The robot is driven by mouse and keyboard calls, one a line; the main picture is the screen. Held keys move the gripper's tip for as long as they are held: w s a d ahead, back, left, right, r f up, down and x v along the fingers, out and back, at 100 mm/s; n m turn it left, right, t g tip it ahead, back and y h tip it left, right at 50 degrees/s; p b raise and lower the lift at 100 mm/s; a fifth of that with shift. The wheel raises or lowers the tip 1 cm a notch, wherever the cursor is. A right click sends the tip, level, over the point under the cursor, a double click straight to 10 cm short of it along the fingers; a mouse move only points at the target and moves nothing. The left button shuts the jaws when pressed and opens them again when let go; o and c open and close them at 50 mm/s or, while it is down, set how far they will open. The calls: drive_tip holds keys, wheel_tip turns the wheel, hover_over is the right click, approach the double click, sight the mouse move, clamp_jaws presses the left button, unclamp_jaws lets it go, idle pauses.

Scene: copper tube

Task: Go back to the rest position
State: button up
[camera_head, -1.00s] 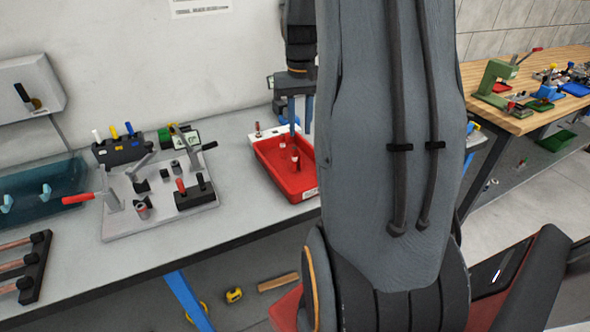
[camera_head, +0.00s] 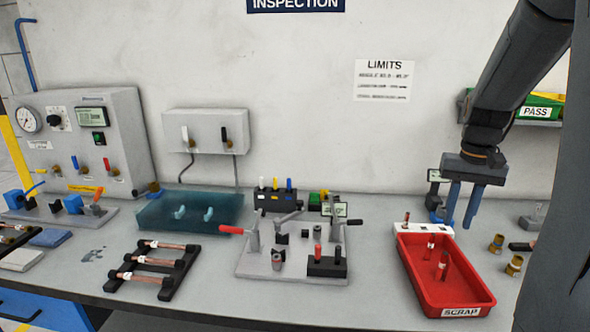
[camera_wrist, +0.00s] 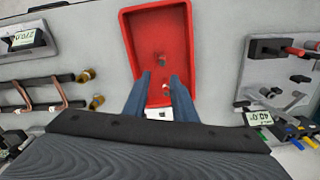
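My gripper (camera_head: 459,222) hangs with its blue fingers pointing down, above the back end of the red scrap tray (camera_head: 482,297). The fingers are apart with nothing visible between them. In the wrist view my gripper (camera_wrist: 161,75) is also open, with the red tray (camera_wrist: 128,35) beyond the fingertips. Two short copper tube pieces, one (camera_head: 430,250) behind the other (camera_head: 441,266), stand in the tray. My arm comes in from the upper right of the head view.
A test fixture (camera_head: 255,268) with red-handled clamps stands left of the tray. A rack of copper tubes (camera_head: 153,262), a teal water tank (camera_head: 225,222) and a gauge panel (camera_head: 125,135) are farther left. Brass fittings (camera_head: 514,265) lie right of the tray.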

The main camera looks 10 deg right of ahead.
drive_tip(key=s+a+f+n+b, duration=0.1)
drive_tip(key=s+a+f, duration=0.2)
drive_tip(key=a, duration=0.6)
drive_tip(key=s+a+f+n+t+b, duration=0.1)
drive_tip(key=s+a+f+n, duration=0.1)
drive_tip(key=a, duration=0.7)
drive_tip(key=s+a+f+n+b, duration=0.1)
drive_tip(key=s+a+f+n, duration=0.1)
drive_tip(key=s+a+f, duration=0.2)
drive_tip(key=shift+a+f, duration=0.35)
drive_tip(key=shift+a, duration=0.45)
drive_tip(key=shift+a+f, duration=0.4)
drive_tip(key=shift+a, duration=0.4)
drive_tip(key=shift+a+f, duration=0.35)
drive_tip(key=shift+a, duration=0.45)
drive_tip(key=shift+s+a+f, duration=0.1)
drive_tip(key=shift+s+a, duration=0.05)
drive_tip(key=shift+s, duration=0.05)
